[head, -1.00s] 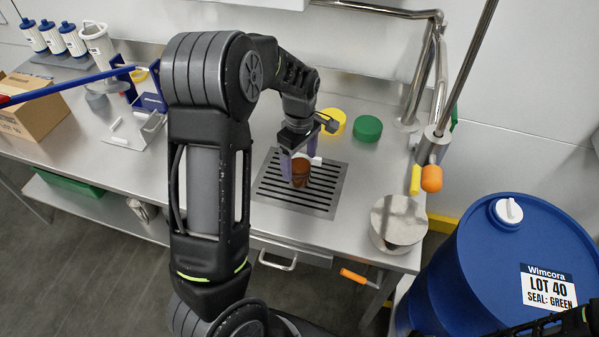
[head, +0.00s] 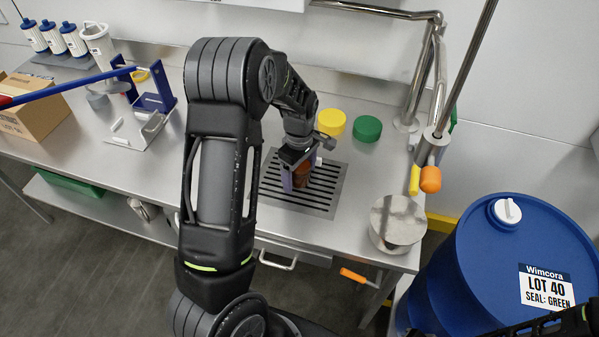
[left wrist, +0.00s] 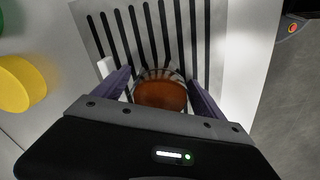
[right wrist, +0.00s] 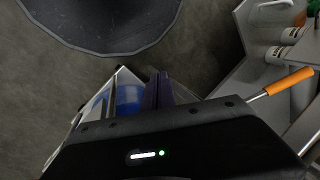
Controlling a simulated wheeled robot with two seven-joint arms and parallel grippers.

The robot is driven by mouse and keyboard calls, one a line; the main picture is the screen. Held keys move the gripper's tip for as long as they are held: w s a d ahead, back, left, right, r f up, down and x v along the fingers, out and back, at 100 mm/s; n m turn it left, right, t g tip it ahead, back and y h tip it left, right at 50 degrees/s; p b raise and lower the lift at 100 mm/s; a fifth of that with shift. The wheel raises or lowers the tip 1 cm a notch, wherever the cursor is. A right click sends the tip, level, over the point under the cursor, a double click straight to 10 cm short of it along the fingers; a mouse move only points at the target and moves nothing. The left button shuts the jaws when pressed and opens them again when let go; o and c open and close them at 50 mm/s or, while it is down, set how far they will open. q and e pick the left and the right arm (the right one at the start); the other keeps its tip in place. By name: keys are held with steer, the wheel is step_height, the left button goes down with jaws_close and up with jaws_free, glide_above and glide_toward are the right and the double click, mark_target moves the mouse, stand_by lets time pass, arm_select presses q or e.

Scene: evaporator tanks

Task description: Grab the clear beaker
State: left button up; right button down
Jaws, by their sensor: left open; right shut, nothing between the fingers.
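The clear beaker (head: 302,176), holding a reddish-brown liquid, stands on the slotted drain grate (head: 328,194) in the bench top. In the left wrist view the beaker (left wrist: 160,92) shows between the purple fingers. My left gripper (head: 300,177) is open, with one finger on each side of the beaker. I cannot tell whether either finger touches it. The fingers partly hide the beaker in the head view. My right gripper (right wrist: 158,92) is shut and empty, away from the bench top.
A yellow lid (head: 331,122) and a green lid (head: 367,129) lie behind the grate. A round steel pot (head: 397,222) stands at the right bench edge, near steel pipes with an orange handle (head: 430,179). A blue drum (head: 500,265) stands at the right.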

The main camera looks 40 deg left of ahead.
arm_select(q)
steer(key=shift+c, duration=0.5)
jaws_close()
step_height(320, 180, up, 10)
stand_by(1.1)
stand_by(0.4)
